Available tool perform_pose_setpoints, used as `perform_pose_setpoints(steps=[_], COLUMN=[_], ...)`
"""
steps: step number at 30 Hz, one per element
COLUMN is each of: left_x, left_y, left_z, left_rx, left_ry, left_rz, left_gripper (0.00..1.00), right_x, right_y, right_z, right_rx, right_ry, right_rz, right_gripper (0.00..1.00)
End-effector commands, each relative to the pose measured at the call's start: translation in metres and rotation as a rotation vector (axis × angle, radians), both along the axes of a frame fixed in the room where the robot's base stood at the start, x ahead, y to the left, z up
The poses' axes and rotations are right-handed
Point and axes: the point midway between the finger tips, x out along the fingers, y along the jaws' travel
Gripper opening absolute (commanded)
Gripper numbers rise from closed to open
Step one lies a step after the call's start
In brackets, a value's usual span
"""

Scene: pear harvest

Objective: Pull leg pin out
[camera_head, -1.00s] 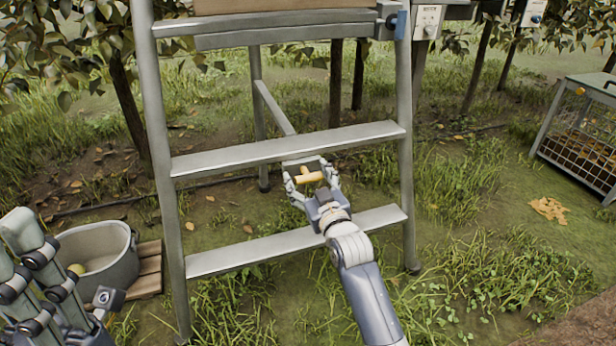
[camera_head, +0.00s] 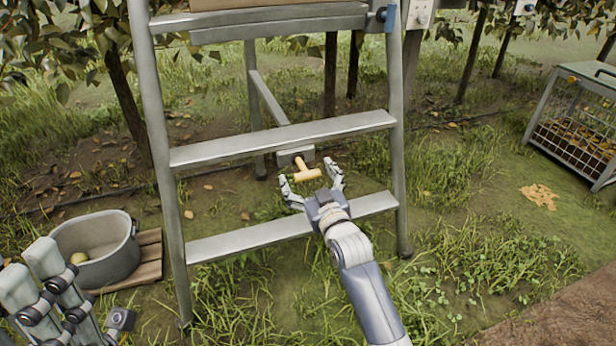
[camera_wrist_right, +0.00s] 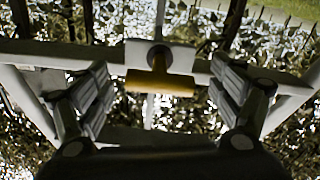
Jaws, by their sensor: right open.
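The leg pin has a yellow T-shaped handle (camera_head: 304,174) and sits in a small grey block (camera_head: 286,158) just below the ladder's middle step (camera_head: 285,141). My right gripper (camera_head: 309,177) is open, with one finger on each side of the handle and apart from it. In the right wrist view the yellow handle (camera_wrist_right: 160,84) lies crosswise between the spread fingers (camera_wrist_right: 162,100), below a round dark hole or collar in the block (camera_wrist_right: 180,60). How deep the pin sits is hidden. My left gripper (camera_head: 30,270) is at the lower left; its jaw state is unclear.
The lower ladder step (camera_head: 250,240) lies just behind and below my right gripper. A grey tub (camera_head: 110,268) with a round yellowish fruit stands on a wooden pallet (camera_head: 150,262) at left. A mesh crate (camera_head: 570,125) stands at right. Open grass lies between.

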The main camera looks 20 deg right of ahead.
Motion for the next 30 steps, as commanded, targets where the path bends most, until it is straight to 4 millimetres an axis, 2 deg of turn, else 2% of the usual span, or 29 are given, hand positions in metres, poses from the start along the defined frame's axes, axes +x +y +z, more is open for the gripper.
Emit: perform_pose_setpoints(steps=[5,8,21,25,30], left_x=[0.0,0.0,0.0,0.0,0.0], left_y=[0.0,0.0,0.0,0.0,0.0], left_z=[0.001,0.001,0.0,0.0,0.0], left_rx=[-0.001,-0.001,-0.001,-0.001,0.0], left_ry=[-0.001,-0.001,0.0,0.0,0.0], left_rz=[0.001,0.001,0.0,0.0,0.0], left_gripper=[0.38,0.38,0.38,0.38,0.38], right_x=[-0.002,-0.01,-0.091,-0.108,-0.119], right_y=[0.0,-0.001,-0.004,-0.004,-0.005], right_z=[0.0,-0.001,-0.001,-0.001,0.0], right_rx=[-0.001,-0.001,0.0,-0.001,-0.001], right_ry=[0.0,0.001,0.003,0.001,0.001], right_rz=[-0.001,-0.001,-0.001,0.0,-0.001], right_gripper=[0.86,0.86,0.86,0.86,0.86])
